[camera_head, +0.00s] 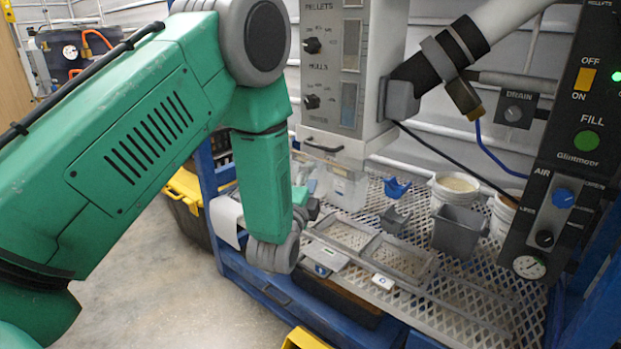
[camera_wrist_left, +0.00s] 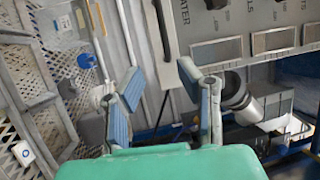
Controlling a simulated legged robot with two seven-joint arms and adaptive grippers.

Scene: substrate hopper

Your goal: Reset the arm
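My green left arm (camera_head: 150,140) comes in from the left in the head view, bends at the elbow and hangs down in front of the hopper's left side. Its gripper is mostly hidden behind the forearm there. In the left wrist view the left gripper (camera_wrist_left: 160,85) is open, its two blue-padded fingers apart with nothing between them. The grey hopper (camera_head: 325,140) with windows and knobs stands just right of the forearm; its panel (camera_wrist_left: 245,22) also shows beyond the fingers in the wrist view. My right gripper is not in view.
A mesh shelf (camera_head: 470,285) carries grey trays (camera_head: 405,260), a blue scoop (camera_head: 396,188), a grey scoop (camera_head: 394,220), a grey bin (camera_head: 459,232) and a white bucket (camera_head: 440,188). A control panel (camera_head: 560,160) stands at right. Floor (camera_head: 170,295) is clear at lower left.

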